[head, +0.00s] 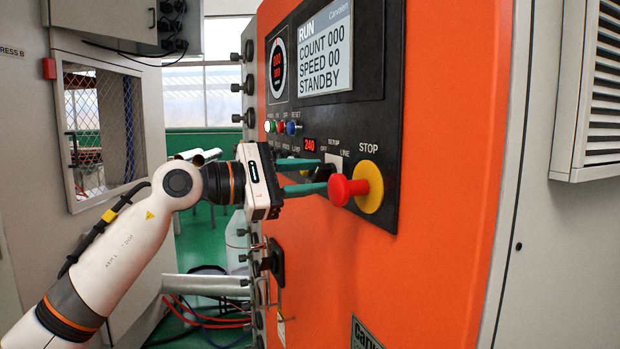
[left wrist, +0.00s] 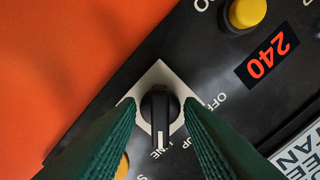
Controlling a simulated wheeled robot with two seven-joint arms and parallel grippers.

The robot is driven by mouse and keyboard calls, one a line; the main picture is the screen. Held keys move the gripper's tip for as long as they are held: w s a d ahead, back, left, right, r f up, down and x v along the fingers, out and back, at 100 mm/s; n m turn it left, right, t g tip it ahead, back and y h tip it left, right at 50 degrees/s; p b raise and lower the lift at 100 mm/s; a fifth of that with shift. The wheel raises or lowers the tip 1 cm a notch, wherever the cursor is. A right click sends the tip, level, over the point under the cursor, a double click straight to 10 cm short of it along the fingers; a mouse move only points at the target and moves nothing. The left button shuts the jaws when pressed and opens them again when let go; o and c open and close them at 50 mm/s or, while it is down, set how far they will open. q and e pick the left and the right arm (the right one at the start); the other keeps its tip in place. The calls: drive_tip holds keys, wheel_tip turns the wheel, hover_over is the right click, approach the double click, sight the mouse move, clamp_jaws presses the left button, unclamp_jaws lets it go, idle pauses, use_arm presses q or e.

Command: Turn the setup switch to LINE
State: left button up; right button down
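The setup switch (left wrist: 160,112) is a black knob with a white pointer mark on a pale square plate (left wrist: 160,73). In the left wrist view its pointer is at the lower end, by the LINE label; the OFF label is to the right. My left gripper (head: 322,174) has its green fingers at the panel, one on each side of the knob. In the head view the fingers partly hide the switch. My right gripper is not in view.
A red STOP button on a yellow base (head: 371,187) sits just right of the switch. A red 240 readout (head: 310,145) and small coloured buttons (head: 281,127) are to the upper left. The display (head: 326,52) reads STANDBY. The orange panel below is mostly clear.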

use_arm(q)
drive_tip(key=b+v, duration=0.2)
drive_tip(key=v, duration=0.9)
drive_tip(key=shift+a, duration=0.25)
